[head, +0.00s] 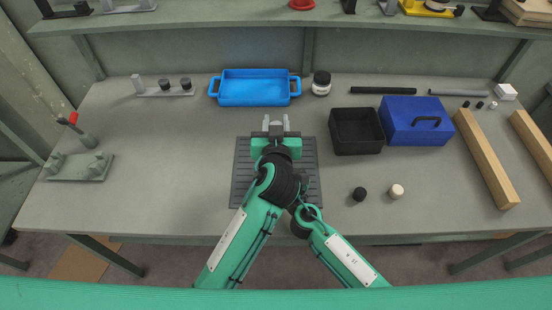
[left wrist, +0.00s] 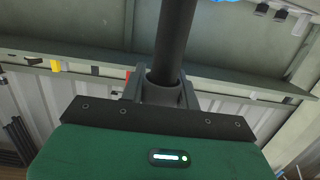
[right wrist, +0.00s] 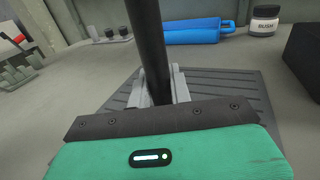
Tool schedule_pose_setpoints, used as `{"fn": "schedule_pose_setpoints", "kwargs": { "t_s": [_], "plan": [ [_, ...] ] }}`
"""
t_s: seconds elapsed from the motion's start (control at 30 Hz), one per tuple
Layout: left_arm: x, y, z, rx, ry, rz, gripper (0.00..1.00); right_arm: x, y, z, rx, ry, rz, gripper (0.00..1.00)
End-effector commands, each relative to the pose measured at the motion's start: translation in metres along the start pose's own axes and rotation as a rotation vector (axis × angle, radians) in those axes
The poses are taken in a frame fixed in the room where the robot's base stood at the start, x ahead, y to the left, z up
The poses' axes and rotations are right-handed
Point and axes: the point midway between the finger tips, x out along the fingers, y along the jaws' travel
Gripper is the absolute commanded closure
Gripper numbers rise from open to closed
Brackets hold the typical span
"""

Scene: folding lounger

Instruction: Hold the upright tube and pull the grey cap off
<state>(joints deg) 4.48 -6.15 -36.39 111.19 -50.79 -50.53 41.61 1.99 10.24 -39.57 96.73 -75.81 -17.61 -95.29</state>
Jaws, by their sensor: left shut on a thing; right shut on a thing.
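My left gripper (head: 276,123) is over the dark ribbed mat (head: 244,185) in the head view. In the left wrist view its fingers (left wrist: 162,92) are shut around the grey cap (left wrist: 161,92) at one end of the dark tube (left wrist: 175,40). My right gripper (right wrist: 158,92) is shut on the dark tube (right wrist: 147,45), which stands upright above the mat (right wrist: 222,95) in the right wrist view. In the head view the left arm hides the right gripper and most of the tube. The tube's lower end is hidden.
A blue tray (head: 254,74) and a jar (head: 321,84) stand behind. A black bin (head: 334,149), a blue toolbox (head: 400,137) and a wooden beam (head: 486,160) are at right. Small black (head: 359,194) and cream (head: 397,191) knobs lie near the front.

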Motion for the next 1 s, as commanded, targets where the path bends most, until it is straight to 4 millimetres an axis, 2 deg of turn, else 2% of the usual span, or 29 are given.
{"fn": "schedule_pose_setpoints", "kwargs": {
  "t_s": [0.03,1.0],
  "plan": [
    [0.0,0.0,-0.002,0.0,0.001,0.0,1.0,-0.002,0.0,-0.008,0.0,0.013,0.001,1.0],
    [-0.006,0.0,-0.036,0.001,0.001,0.001,1.0,-0.002,0.0,-0.007,0.0,0.012,0.0,1.0]
  ]
}}
